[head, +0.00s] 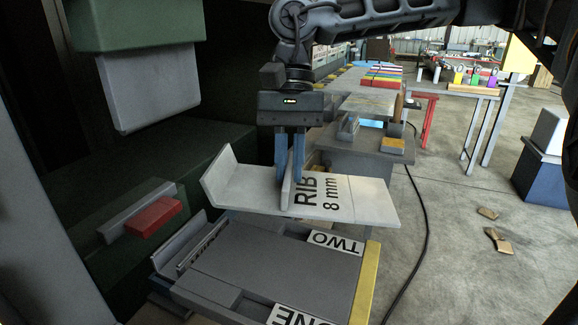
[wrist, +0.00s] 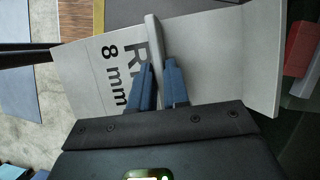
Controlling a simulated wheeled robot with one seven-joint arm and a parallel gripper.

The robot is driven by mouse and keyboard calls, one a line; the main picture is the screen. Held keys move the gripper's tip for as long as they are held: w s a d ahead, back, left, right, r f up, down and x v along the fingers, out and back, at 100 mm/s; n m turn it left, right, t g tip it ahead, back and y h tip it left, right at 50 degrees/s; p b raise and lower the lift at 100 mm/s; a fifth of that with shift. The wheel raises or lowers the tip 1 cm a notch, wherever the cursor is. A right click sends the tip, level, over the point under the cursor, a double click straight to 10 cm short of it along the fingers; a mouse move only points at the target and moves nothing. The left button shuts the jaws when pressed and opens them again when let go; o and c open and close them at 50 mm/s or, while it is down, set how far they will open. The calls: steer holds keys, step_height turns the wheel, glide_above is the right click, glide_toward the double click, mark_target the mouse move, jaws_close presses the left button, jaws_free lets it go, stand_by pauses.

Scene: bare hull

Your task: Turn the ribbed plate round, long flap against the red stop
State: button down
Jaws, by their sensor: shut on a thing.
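The ribbed plate (head: 248,190) is pale grey, marked "RIB 8 mm", and hangs above the grey table in the head view. Its upturned flap (head: 217,172) is at the left end, and the lettered flat part reaches to the right. My gripper (head: 291,178) points down and is shut on the upright rib across the plate's middle. In the wrist view the blue fingers (wrist: 158,85) stand on either side of the rib (wrist: 154,50). The red stop (head: 153,217) lies on the dark green machine bed at the left, apart from the plate; it also shows in the wrist view (wrist: 301,46).
The grey table (head: 270,262) with "ONE" and "TWO" labels and a yellow edge stands below the plate. A grey punch block (head: 148,88) hangs from the green machine above the bed. A side table (head: 362,148) stands behind.

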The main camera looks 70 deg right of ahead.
mark_target(280, 211)
steer(key=a+f+n+g+h+b, duration=0.1)
steer(key=a+n+b, duration=0.1)
steer(key=n, duration=0.1)
steer(key=a+f+n+g+h+b, duration=0.1)
steer(key=f+n+b, duration=0.1)
steer(key=n+b, duration=0.1)
steer(key=s+a+f+n+h+b, duration=0.1)
steer(key=a+n+b, duration=0.1)
steer(key=n, duration=0.2)
steer(key=shift+a+f+g, duration=0.2)
steer(key=shift+a+g, duration=0.15)
steer(key=shift+g, duration=0.05)
steer(key=n, duration=0.1)
steer(key=n+b, duration=0.1)
steer(key=h+b, duration=0.1)
steer(key=shift+s+a+f+n, duration=0.2)
steer(key=shift+a+f+n, duration=0.05)
steer(key=shift+a+n, duration=0.15)
steer(key=shift+s+a+n+g+h+b, duration=0.15)
steer(key=shift+n+g+h+b, duration=0.25)
steer(key=shift+n, duration=0.4)
steer(key=shift+f, duration=0.1)
steer(key=shift+f+b, duration=1.4)
steer(key=shift+f, duration=0.75)
steer(key=c, duration=1.1)
jaws_free()
